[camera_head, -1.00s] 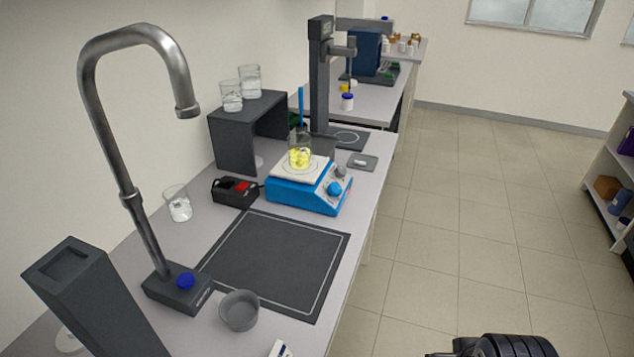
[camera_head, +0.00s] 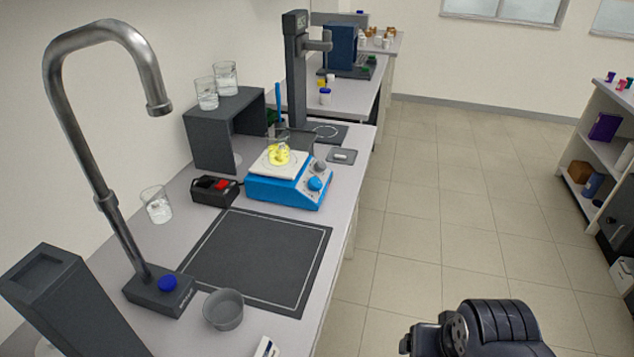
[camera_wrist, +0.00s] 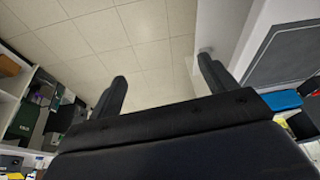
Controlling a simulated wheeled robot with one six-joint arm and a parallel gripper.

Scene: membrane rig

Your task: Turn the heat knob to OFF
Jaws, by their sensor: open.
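The blue hotplate stirrer (camera_head: 289,190) stands on the bench, with a grey knob (camera_head: 321,166) and a blue knob (camera_head: 315,184) on its right-hand face. I cannot tell which one is the heat knob, and their markings are too small to read. A glass beaker with yellow contents (camera_head: 279,155) sits on its pale top plate. A blue patch at the right edge of the wrist view (camera_wrist: 281,100) looks like part of the hotplate. My gripper (camera_wrist: 163,88) is open and empty, over the floor and away from the hotplate. In the head view only my arm shows, at bottom right.
A black box with a red switch (camera_head: 215,190) sits left of the hotplate. A dark mat (camera_head: 258,259), a grey bowl (camera_head: 223,310) and a tall metal tap (camera_head: 92,150) are nearer. A grey stand (camera_head: 297,80) rises behind. The floor (camera_head: 440,215) right of the bench is clear.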

